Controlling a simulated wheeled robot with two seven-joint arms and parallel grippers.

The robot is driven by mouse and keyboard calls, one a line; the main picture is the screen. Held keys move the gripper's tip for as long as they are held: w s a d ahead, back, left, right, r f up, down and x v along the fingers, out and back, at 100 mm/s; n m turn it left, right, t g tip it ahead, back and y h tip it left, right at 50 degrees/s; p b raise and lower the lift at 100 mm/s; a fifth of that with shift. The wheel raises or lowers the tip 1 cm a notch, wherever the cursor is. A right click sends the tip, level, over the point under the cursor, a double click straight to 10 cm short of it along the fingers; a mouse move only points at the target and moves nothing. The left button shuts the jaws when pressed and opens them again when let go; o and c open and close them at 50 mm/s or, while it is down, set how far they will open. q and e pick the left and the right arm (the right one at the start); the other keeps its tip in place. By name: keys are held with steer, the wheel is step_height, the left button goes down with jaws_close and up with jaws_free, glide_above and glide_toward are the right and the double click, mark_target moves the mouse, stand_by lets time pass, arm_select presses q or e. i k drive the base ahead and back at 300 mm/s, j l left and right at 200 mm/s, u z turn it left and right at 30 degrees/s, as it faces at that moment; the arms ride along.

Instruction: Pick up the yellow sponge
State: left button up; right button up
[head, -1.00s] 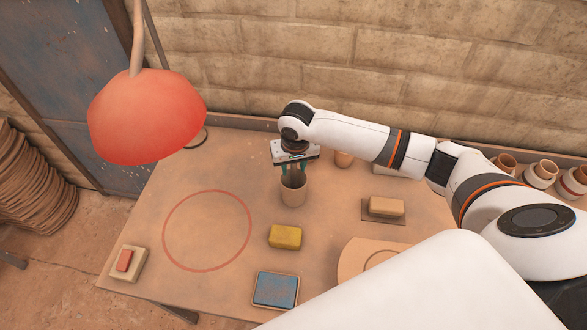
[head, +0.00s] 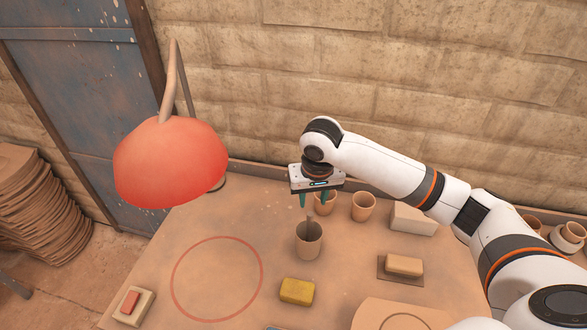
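The yellow sponge (head: 297,291) lies flat on the table, just right of the red ring drawn there. My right gripper (head: 316,202) points down above and behind the sponge, over a clay cup (head: 309,241). Its two fingers are apart, and I see nothing held between them. A dark thin thing stands up out of the cup, below the fingers. The gripper is clear of the sponge. My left gripper is not in view.
A red lamp (head: 171,162) hangs over the table's left side. More cups, such as one (head: 363,206), stand behind. A tan block on a dark plate (head: 403,265) is at the right. A block with a red piece (head: 133,306) is at front left. The red ring (head: 174,279) is empty.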

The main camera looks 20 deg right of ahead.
mark_target(294, 291)
steer(key=k+j, duration=0.5)
steer(key=k, duration=0.2)
steer(key=k+j, duration=0.5)
steer(key=k, duration=0.15)
